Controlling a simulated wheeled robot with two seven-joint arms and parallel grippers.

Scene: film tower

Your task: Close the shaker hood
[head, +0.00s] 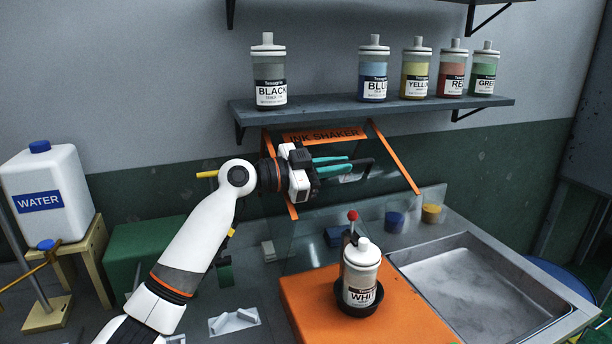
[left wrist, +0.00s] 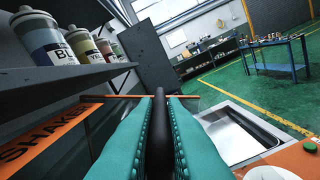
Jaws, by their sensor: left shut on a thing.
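The shaker hood (head: 396,157) is a clear panel with orange edges and an "INK SHAKER" label. It stands raised and tilted over the back of the orange shaker base (head: 412,312). My left gripper (head: 345,166), with teal fingers, is at the hood's black handle (head: 362,162). In the left wrist view the fingers (left wrist: 160,135) are shut on the black handle (left wrist: 159,110). The hood's orange label strip (left wrist: 45,135) shows at left there. A white ink bottle (head: 361,272) stands upright in a black cup on the base. My right gripper is not in view.
A shelf (head: 400,108) with several ink bottles runs along the wall just above the hood. A red-knobbed lever (head: 352,215) stands behind the white bottle. A metal sink (head: 480,290) lies at right. A water jug (head: 45,190) stands at left.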

